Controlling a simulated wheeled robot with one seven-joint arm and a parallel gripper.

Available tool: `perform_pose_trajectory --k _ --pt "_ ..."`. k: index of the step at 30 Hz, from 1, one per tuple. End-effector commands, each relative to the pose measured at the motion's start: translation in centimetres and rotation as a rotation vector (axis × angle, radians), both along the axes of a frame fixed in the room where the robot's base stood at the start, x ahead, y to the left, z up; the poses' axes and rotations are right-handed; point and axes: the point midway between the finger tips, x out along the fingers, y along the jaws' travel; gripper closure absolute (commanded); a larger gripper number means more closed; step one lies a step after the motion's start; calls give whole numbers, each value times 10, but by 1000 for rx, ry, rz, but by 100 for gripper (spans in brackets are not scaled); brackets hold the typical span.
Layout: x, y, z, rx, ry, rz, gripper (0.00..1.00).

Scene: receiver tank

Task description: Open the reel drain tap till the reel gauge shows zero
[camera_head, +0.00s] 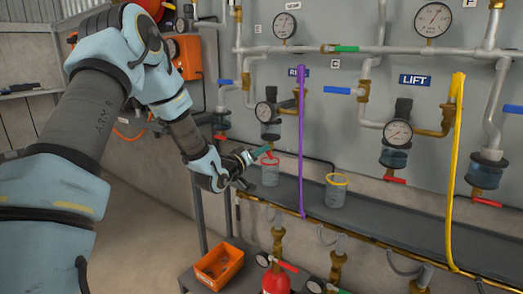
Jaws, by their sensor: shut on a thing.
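The reel label (298,72) is a blue plate partly hidden by a purple hose. Below it, the reel gauge (264,112) is a small white dial beside a filter with a bluish bowl (271,132). Its needle is too small to read. The red reel drain tap (269,154) is under that bowl, mostly hidden by my gripper's tip. My gripper (256,155) reaches in from the left and is shut on the tap's handle. How far the tap is turned cannot be told.
A red-rimmed cup (270,174) stands on the shelf just below my gripper. A yellow-rimmed cup (336,193) is to its right. The purple hose (301,140) hangs close by. The lift gauge (398,132) and yellow hose (452,170) are further right. An orange bin (219,264) sits below.

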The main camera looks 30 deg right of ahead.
Motion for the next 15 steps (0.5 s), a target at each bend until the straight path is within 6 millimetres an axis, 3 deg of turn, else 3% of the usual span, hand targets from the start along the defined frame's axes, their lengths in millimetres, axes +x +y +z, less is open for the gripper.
perform_pose_trajectory --k 15 --pt "1 1 1 -238 431 3 100"
